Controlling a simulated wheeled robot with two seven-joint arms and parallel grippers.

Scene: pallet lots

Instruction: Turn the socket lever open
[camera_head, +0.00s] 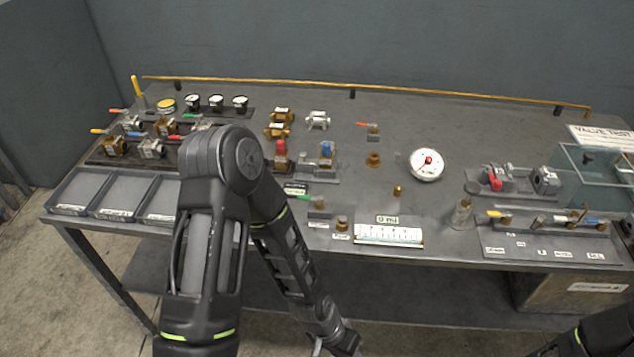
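Several small valves with coloured levers stand on the grey bench (330,100), and I cannot tell for sure which one is the socket lever. A green-lever valve (319,207) sits at the front middle beside a small label. An orange-red-lever valve (373,129) stands alone further back.
Grey bins (72,210) line the front left, partly behind my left arm. A rack of valves (150,148) stands behind them. A brass rail (430,92) runs along the back.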

